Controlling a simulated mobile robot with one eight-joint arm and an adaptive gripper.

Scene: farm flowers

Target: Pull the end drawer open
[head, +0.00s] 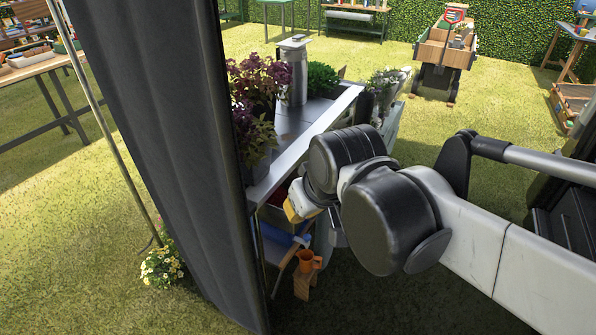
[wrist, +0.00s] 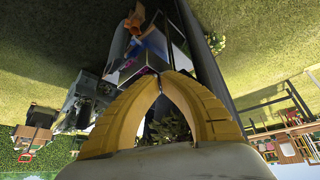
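My gripper (wrist: 162,75) has two yellow fingers. In the wrist view their tips come together, with nothing clearly seen between them. In the head view part of a yellow finger (head: 299,203) shows beside the front side of the grey-topped bench (head: 291,128), just below its top edge. The wrist picture is upside down.
Potted purple flowers (head: 258,80) and a grey canister (head: 294,70) stand on the bench. A dark curtain (head: 165,130) hangs close on the left. A cart (head: 446,42) stands farther back; grass lies between.

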